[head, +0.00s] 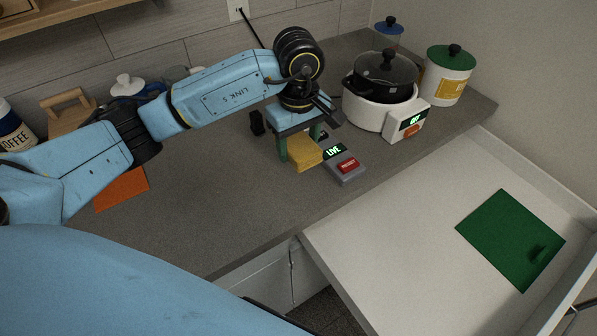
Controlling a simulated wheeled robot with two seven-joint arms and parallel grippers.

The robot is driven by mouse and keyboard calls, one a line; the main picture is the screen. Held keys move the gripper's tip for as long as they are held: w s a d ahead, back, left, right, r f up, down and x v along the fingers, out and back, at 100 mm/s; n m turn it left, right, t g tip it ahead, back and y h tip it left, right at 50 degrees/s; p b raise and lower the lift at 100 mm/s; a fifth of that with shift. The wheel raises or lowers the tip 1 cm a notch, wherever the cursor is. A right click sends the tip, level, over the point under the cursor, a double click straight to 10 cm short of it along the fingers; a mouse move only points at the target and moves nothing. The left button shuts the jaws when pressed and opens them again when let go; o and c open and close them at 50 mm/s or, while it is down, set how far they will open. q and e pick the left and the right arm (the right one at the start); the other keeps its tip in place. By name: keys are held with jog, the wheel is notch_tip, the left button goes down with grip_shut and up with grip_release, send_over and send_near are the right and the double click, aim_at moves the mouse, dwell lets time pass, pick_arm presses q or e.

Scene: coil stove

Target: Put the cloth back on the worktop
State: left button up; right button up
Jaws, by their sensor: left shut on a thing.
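A yellow cloth (305,153) is between the green fingers of my left gripper (300,143), at the middle of the worktop (215,190). The gripper points down and is shut on it. I cannot tell whether the cloth touches the worktop. An orange flat piece, perhaps another cloth (121,188), lies on the worktop at the left, partly hidden by my arm. A green flat piece (505,235) lies in the open drawer (400,235) at the right, with a dark patch near its right corner. My right gripper is not in view.
A grey box with a red button and a lit "LIVE" sign (346,168) stands right beside the yellow cloth. Behind are a white cooker (368,112) with a black lidded pot (383,78) and a green-lidded canister (447,75). Free worktop lies front left.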

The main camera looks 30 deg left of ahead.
aim_at(298, 142)
pick_arm(q)
notch_tip(298, 142, down, 9)
dwell(0.4)
jog(key=shift+f, duration=0.2)
jog(key=o, duration=0.9)
jog(key=shift+r, duration=0.1)
notch_tip(298, 142, up, 12)
jog(key=shift+r, duration=0.15)
